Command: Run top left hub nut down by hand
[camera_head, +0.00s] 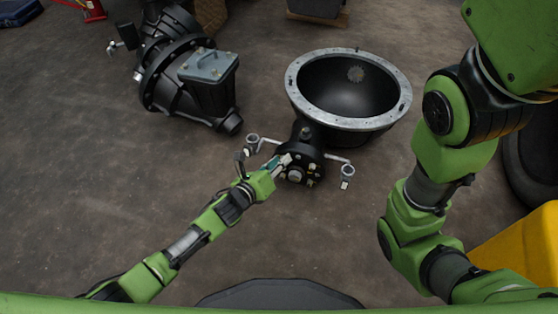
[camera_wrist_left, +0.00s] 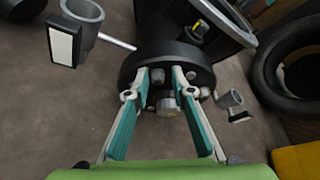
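The black round hub (camera_head: 316,152) sits on the near end of the axle part with the large bowl. Its face has a bigger grey centre piece (camera_wrist_left: 167,104) with several nuts or studs around it. My left gripper (camera_head: 284,161) is at the upper left of the hub face in the head view. In the left wrist view my left gripper (camera_wrist_left: 160,76) has its teal-and-white fingers apart, one on each side of a dark hub nut (camera_wrist_left: 157,76). I cannot tell whether the fingertips touch the nut. My right gripper is out of view.
A grey-rimmed black bowl (camera_head: 293,88) stands behind the hub. Arms with cylindrical cups stick out left (camera_head: 252,141) and right (camera_head: 347,171) of the hub. A black gearbox-like unit (camera_head: 205,85) lies at upper left. A yellow part (camera_head: 520,245) is at lower right. Floor to the left is clear.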

